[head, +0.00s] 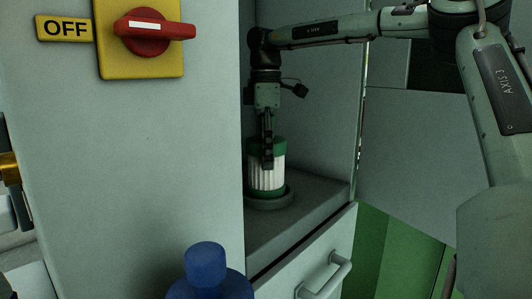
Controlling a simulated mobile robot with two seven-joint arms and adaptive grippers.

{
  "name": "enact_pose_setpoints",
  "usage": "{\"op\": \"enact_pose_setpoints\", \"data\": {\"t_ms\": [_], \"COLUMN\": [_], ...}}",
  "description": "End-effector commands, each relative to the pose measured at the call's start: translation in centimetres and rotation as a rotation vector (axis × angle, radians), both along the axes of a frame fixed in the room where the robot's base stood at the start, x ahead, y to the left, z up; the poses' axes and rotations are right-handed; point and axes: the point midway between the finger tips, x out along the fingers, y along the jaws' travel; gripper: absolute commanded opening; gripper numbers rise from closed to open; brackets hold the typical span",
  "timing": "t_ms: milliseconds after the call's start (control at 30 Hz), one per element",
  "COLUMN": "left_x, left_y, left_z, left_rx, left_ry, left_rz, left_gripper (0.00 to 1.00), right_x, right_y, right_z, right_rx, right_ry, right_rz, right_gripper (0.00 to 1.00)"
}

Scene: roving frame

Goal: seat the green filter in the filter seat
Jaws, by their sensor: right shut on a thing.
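The green filter (267,174), a white pleated cylinder with green end bands, stands upright inside the cabinet opening. Its lower end is at the round grey filter seat (284,200), whose rim shows around the filter's base. I cannot tell whether the filter is fully down in it. My right gripper (267,160) points down from above and is shut on the filter at its top and side. My left gripper is not in view.
The seat is on a grey shelf (315,192), with the cabinet's front panel (150,130) close on the left. A red rotary switch (140,32) is on that panel. A blue bottle (207,275) stands in front, and a drawer handle (325,277) sticks out below the shelf.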

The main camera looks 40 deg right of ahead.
Motion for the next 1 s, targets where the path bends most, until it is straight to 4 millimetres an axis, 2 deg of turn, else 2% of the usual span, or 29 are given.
{"op": "enact_pose_setpoints", "data": {"t_ms": [200, 233, 400, 833, 900, 1000], "left_x": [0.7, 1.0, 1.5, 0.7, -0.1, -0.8], "left_y": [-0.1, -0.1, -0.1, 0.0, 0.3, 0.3], "left_z": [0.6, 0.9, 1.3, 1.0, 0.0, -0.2], "left_rx": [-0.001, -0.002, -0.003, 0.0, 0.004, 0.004], "left_ry": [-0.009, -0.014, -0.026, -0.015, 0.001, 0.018], "left_rz": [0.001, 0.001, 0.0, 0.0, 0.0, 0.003], "left_gripper": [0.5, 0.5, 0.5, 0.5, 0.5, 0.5], "right_x": [0.0, 0.0, 0.0, 0.0, 0.1, 0.1], "right_y": [0.0, 0.0, 0.0, 0.0, 0.0, 0.0], "right_z": [-0.2, -0.2, -0.2, 0.2, 1.1, 3.1], "right_rx": [0.0, 0.0, 0.0, 0.0, -0.003, -0.003], "right_ry": [-0.001, 0.0, 0.0, 0.0, -0.003, -0.004], "right_rz": [0.0, 0.0, 0.0, -0.001, -0.002, -0.002], "right_gripper": [0.34, 0.78, 0.97, 0.97, 0.97, 0.97]}}
